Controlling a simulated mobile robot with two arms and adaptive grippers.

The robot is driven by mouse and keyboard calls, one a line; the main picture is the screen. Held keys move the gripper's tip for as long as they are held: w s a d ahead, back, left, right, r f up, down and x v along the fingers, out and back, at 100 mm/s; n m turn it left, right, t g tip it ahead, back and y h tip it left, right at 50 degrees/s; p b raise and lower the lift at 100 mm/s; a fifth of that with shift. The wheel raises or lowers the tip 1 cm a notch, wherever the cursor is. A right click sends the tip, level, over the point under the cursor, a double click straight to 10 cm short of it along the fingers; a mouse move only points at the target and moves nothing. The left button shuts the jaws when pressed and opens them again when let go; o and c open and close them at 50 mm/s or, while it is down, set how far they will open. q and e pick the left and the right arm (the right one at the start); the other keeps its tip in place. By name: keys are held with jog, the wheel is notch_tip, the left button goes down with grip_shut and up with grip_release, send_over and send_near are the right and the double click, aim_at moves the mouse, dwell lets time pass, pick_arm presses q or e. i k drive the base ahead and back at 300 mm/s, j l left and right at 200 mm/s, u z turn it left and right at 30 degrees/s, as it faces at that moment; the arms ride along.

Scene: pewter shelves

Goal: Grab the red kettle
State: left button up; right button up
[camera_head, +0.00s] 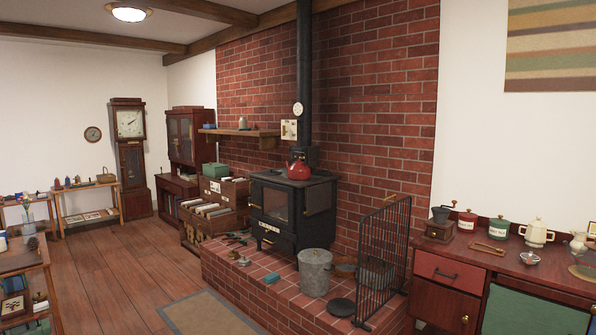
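The red kettle (299,170) sits upright on top of the black wood stove (293,207), near the middle of the head view. Its dark handle shows above the body, against the brick wall. The kettle is small and well away from me across the room. Neither of my grippers is in view.
The stove stands on a raised brick hearth (290,292) with a metal bucket (315,271) and a black fire screen (382,262) at its right. A dark red desk (450,285) fills the right. Wooden floor (120,280) is open at left, beside a low shelf (28,262).

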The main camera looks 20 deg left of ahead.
aim_at(298, 170)
jog(key=i+j+u, duration=0.65)
jog(key=i, duration=0.25)
jog(key=i+j+u, duration=0.3)
jog(key=i, duration=0.2)
jog(key=i+u, duration=0.35)
jog(key=i, duration=0.15)
jog(key=i+j+z, duration=0.1)
jog(key=i+z, duration=0.35)
jog(key=i+j+z, duration=0.45)
jog(key=i, duration=0.2)
jog(key=i+j+z, duration=0.45)
jog(key=i+l, duration=0.05)
jog(key=i, duration=0.05)
